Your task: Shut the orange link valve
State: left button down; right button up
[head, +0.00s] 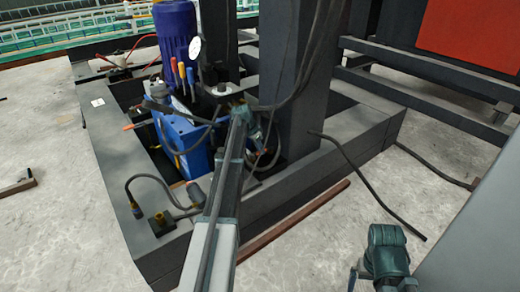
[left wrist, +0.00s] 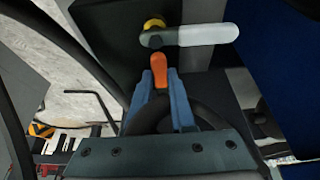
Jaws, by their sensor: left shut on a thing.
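The orange handle (left wrist: 160,68) shows in the left wrist view, between the tips of my left gripper (left wrist: 160,84), whose blue fingers are shut on it. Just beyond it are a pale grey lever (left wrist: 195,35) and a yellow round fitting (left wrist: 153,25). In the head view my left gripper (head: 243,112) is beside the dark upright column, among black hoses; the orange handle is hidden there. My right gripper (head: 385,252) is low at the right, over the floor, away from the machine; its fingers are not clear.
A blue motor (head: 176,32), a round white gauge (head: 195,48) and a blue unit (head: 185,140) stand inside the dark frame (head: 145,240). Tools with coloured handles stand by the motor. Black hoses (head: 375,190) trail onto the floor. Bare concrete (head: 60,200) lies at left.

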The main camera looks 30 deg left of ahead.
pick_arm(q)
jog(key=shift+a, duration=0.1)
dwell(0.4)
jog(key=shift+w+a+m+g+h, duration=0.2)
jog(key=shift+a+m, duration=0.15)
jog(key=shift+m, duration=0.4)
jog(key=shift+w+a+m+g+h, duration=0.1)
jog(key=shift+w+a+m+h, duration=0.15)
jog(key=shift+m, duration=0.5)
jog(key=shift+w+a+m+g+h, duration=0.2)
jog(key=shift+w+a+m+h, duration=0.1)
jog(key=shift+m, duration=0.45)
jog(key=shift+w+a+m+g+h, duration=0.15)
jog(key=shift+a+m+g, duration=0.1)
jog(key=shift+m, duration=0.5)
pick_arm(e)
jog(key=shift+w+a, duration=0.5)
pick_arm(q)
jog(key=c, duration=0.8)
grip_release()
jog(key=shift+o, duration=0.2)
